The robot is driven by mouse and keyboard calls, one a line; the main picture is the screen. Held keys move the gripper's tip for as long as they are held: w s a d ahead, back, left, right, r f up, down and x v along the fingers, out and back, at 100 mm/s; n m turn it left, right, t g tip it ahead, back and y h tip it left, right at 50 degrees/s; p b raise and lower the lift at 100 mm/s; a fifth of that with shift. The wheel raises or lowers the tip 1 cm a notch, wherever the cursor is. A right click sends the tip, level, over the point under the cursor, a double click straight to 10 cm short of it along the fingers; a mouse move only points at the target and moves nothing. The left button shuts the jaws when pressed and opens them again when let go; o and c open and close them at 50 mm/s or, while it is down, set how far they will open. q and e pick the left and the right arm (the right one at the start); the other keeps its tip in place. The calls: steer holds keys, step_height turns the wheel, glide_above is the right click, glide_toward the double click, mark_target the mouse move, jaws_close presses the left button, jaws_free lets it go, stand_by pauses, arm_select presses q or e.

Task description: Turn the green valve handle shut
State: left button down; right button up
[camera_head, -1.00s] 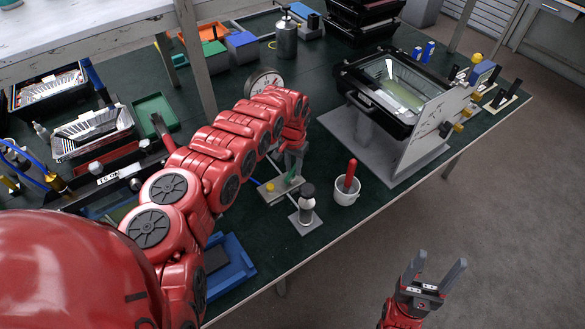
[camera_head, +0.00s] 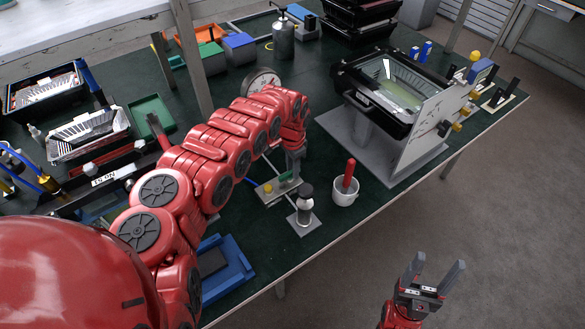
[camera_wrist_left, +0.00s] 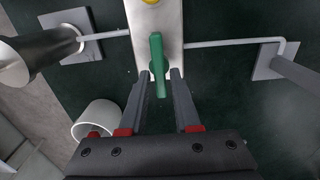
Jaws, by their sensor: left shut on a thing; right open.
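The green valve handle (camera_wrist_left: 157,62) sits on a grey metal plate (camera_wrist_left: 158,18) in the left wrist view. My left gripper (camera_wrist_left: 160,76) is shut on the handle, with one dark finger on each side. In the head view, the plate (camera_head: 266,193) stands near the table's front edge, and the left gripper (camera_head: 291,171) reaches down over it, partly hiding the handle. My right gripper (camera_head: 437,264) is open and empty, off the table's front edge.
A white cup (camera_head: 345,197) with a red-handled tool stands right of the valve. A floodlight housing (camera_head: 385,88) stands at the right. A blue tray (camera_head: 232,287) lies at the front left.

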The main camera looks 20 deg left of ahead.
arm_select(q)
steer(key=c, duration=0.8)
jaws_free()
steer(key=shift+c, duration=0.2)
steer(key=shift+r, duration=0.4)
step_height(320, 180, up, 16)
steer(key=b, duration=0.2)
steer(key=shift+r, duration=0.25)
